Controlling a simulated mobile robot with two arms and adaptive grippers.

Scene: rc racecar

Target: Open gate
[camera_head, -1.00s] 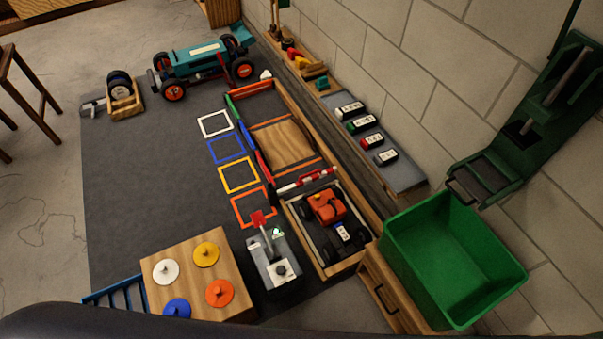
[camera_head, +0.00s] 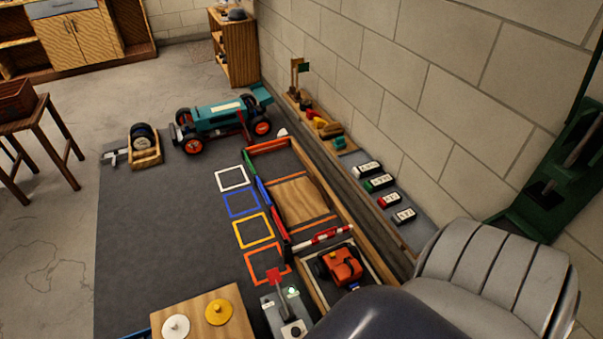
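A red-and-white striped bar (camera_head: 320,238), which looks like the gate, lies across the long wooden-framed track. It separates the bay with the small orange car (camera_head: 345,263) from the brown wooden panel (camera_head: 302,200). The bar appears lowered across the track. A grey box (camera_head: 291,325) with a red-topped lever (camera_head: 276,275) stands beside the car's bay, cut by the bottom edge. Neither gripper shows.
White, blue, yellow and orange squares (camera_head: 252,230) mark the dark mat left of the track. A wooden block with discs (camera_head: 205,312) stands at the bottom. A teal racecar (camera_head: 220,117) is farther back. A brick wall (camera_head: 400,95) bounds the right side.

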